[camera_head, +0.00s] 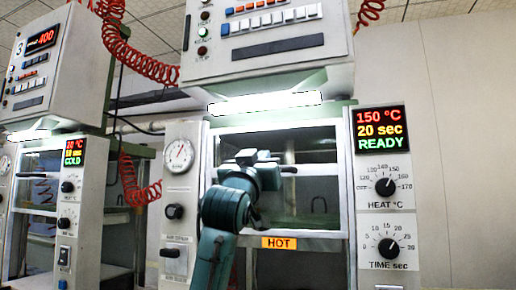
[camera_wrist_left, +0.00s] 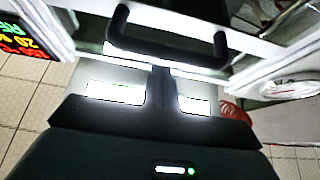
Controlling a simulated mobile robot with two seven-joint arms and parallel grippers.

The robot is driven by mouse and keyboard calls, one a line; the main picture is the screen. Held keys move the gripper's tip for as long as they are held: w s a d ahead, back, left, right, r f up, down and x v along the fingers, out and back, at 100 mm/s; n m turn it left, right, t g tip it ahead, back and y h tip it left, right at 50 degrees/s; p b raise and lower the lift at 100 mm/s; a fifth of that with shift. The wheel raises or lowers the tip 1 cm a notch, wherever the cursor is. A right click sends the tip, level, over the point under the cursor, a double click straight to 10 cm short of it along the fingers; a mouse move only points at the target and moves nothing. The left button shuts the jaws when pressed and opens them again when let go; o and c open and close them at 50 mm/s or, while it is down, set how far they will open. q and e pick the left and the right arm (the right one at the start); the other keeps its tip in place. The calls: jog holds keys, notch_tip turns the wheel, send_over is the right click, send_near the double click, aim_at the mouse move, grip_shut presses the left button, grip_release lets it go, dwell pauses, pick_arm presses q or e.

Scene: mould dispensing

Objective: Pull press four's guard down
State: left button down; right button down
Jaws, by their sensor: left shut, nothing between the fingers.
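Press four (camera_head: 380,230) stands in the middle, its display reading 150 °C, 20 sec, READY. Its guard (camera_head: 340,190) is a clear panel in a pale frame across the front opening. The guard's black bar handle (camera_wrist_left: 165,48) spans the top of the left wrist view. My left gripper (camera_head: 272,172) is in front of the guard, and its arm hides part of the panel. In the left wrist view the gripper (camera_wrist_left: 162,72) is shut and empty, its fingertips at the handle bar. I cannot tell whether they touch it. My right gripper is not in view.
A HOT label (camera_head: 279,243) sits on the bar below the opening. A gauge (camera_head: 180,156) and knobs flank it. Press three (camera_head: 90,200), showing COLD, stands to the left, with a coiled red hose (camera_head: 130,180) between. The wall at right (camera_head: 465,150) is clear.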

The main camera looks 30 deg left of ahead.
aim_at(263, 198)
pick_arm(q)
jog(key=shift+f, duration=0.5)
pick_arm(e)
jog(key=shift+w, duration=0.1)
